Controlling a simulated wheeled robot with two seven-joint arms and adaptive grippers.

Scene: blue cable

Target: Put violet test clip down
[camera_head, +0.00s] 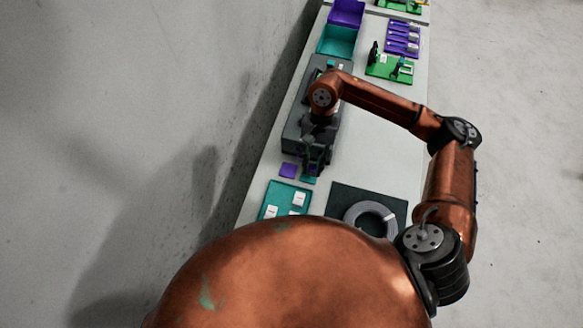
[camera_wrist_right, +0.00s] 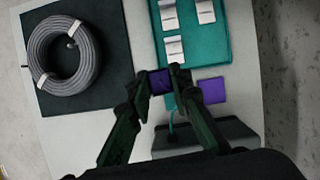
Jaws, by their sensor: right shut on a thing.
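My right gripper (camera_head: 314,170) reaches down over the near end of a dark grey device on the table. In the right wrist view, my right gripper (camera_wrist_right: 161,82) is shut on a small violet clip (camera_wrist_right: 159,81), held between the fingertips. Whether the clip touches the surface below cannot be told. A flat violet square (camera_head: 288,170) lies on the table beside the gripper; it also shows in the right wrist view (camera_wrist_right: 211,91). A small teal piece (camera_head: 309,180) shows next to the fingertips, partly hidden. My left gripper is not in view.
A teal tray (camera_head: 273,200) with white-labelled pieces lies close to the gripper. A grey cable coil (camera_wrist_right: 64,51) rests on a dark mat (camera_wrist_right: 112,88). Teal (camera_head: 337,41) and violet (camera_head: 347,11) bins stand at the far end. The table's right middle (camera_head: 385,150) is clear.

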